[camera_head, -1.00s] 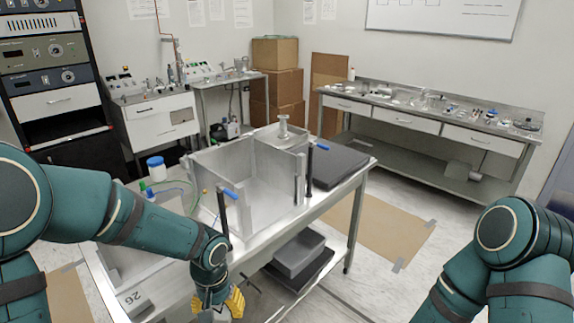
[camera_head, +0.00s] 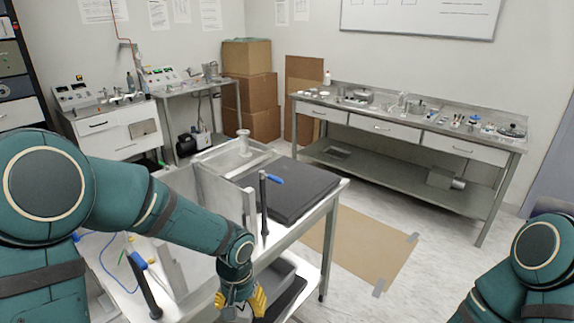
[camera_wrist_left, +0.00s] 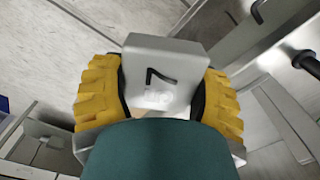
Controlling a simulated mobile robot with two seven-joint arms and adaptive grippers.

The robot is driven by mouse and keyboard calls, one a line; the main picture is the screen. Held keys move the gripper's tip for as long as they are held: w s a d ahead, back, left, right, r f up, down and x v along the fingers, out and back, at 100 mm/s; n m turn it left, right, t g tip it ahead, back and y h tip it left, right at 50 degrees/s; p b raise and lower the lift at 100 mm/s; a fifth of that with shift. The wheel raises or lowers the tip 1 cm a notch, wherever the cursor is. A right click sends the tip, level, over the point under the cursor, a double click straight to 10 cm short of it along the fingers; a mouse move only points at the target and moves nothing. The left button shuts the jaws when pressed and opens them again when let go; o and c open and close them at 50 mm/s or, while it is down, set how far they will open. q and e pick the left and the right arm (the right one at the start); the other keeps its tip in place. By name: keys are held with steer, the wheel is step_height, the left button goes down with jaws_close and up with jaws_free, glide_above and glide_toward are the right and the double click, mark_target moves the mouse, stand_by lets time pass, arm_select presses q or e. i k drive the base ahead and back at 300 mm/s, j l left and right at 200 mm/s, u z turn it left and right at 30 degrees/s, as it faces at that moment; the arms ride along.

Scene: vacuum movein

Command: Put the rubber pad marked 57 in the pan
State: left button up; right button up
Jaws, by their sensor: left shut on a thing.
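My left gripper (camera_head: 240,303) is shut on a grey block-like pad (camera_wrist_left: 160,75), held between its yellow fingers. In the left wrist view the pad shows a dark mark like a 7 and a fainter mark below it; the full number is not clear. In the head view the gripper hangs at the near side of the steel table (camera_head: 318,208), and the pad is mostly hidden. A dark grey box (camera_head: 277,288) sits on the table's lower shelf; I cannot tell whether it is the pan. My right gripper is out of view.
A dark flat slab (camera_head: 290,188) lies on the table top, beside a steel chamber partly behind my left arm. A black post with a blue handle (camera_head: 265,205) stands near the gripper. A cardboard sheet (camera_head: 365,248) lies on the floor. A side bench (camera_head: 410,150) stands behind.

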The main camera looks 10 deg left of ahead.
mark_target(224, 164)
steer(key=i+l+z, duration=0.2)
steer(key=i+l, duration=0.15)
steer(key=i, duration=0.2)
steer(key=i+l+z, duration=0.25)
steer(key=i, duration=0.35)
steer(key=i+l+z, duration=0.2)
steer(key=i, duration=0.4)
steer(key=i+l+z, duration=0.1)
steer(key=i+z, duration=0.15)
steer(key=i, duration=0.35)
steer(key=i+j+z, duration=0.2)
steer(key=i, duration=0.4)
steer(key=i+z, duration=0.25)
steer(key=i, duration=0.4)
steer(key=i+j+z, duration=0.2)
steer(key=i, duration=0.35)
steer(key=i+j+z, duration=0.1)
steer(key=j, duration=0.2)
steer(key=i+j+z, duration=0.2)
steer(key=j, duration=0.35)
steer(key=j+z, duration=0.25)
steer(key=j, duration=0.6)
steer(key=k+j+z, duration=0.15)
steer(key=j, duration=0.35)
steer(key=k+j+z, duration=0.15)
steer(key=k+j, duration=0.25)
steer(key=k+j+z, duration=0.15)
steer(key=k+j, duration=0.15)
steer(key=j, duration=0.15)
